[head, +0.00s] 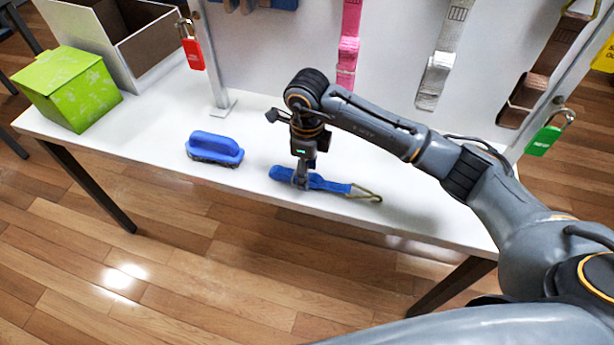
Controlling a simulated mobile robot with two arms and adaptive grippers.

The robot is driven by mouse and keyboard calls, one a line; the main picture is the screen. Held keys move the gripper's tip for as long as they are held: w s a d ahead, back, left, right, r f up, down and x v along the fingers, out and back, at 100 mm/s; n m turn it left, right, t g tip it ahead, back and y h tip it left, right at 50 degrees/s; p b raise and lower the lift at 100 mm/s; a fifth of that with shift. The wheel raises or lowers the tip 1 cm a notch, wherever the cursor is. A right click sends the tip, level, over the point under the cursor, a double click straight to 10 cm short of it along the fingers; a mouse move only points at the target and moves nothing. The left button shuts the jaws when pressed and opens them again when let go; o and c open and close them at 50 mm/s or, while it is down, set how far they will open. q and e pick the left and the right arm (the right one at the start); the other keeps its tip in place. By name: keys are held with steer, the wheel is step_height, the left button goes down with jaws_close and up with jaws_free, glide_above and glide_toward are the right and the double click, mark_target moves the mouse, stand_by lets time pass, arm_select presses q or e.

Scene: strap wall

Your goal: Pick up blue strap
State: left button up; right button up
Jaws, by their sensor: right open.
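The blue strap (326,184) lies on the white table near its front edge, with a metal hook or loop (366,193) at its right end. My right gripper (300,183) points down over the left part of the strap, with its fingertips at the strap. It is open, and part of the strap is hidden behind the fingers. I cannot tell whether the fingers touch it. My left gripper does not show in the head view.
A blue brush (214,147) lies left of the strap. A green box (68,88) and an open grey bin (120,40) stand at the left. Pink (349,45), grey (444,55) and brown straps (548,65) hang behind. A red padlock (192,52) and green padlock (543,140) hang on posts.

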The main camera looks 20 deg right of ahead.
steer(key=shift+f, duration=1.15)
jaws_close()
